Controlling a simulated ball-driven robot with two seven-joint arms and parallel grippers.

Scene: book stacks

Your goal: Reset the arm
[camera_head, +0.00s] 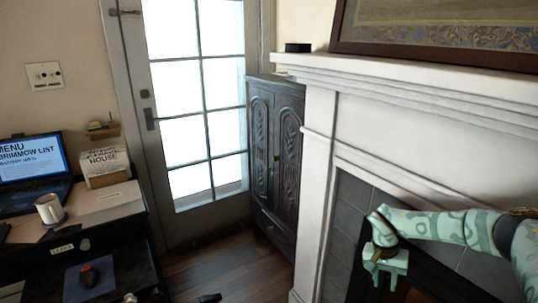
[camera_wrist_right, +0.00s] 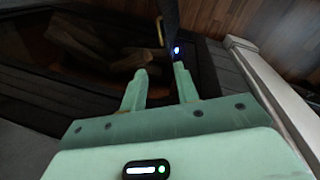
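My right arm (camera_head: 440,225) comes in from the right edge of the head view, in front of the fireplace. My right gripper (camera_head: 382,280) hangs at its end and points down. In the right wrist view the two fingers of this gripper (camera_wrist_right: 160,82) stand apart with a gap between them, and nothing is held. My left gripper is in neither view.
The white fireplace (camera_head: 318,140) with dark grey tiles fills the right side. A dark carved cabinet (camera_head: 275,160) and a glazed door (camera_head: 200,110) stand behind. At left a desk holds a laptop (camera_head: 30,160), a mug (camera_head: 50,208) and a box (camera_head: 104,165). Wood floor (camera_head: 225,270) is mostly clear.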

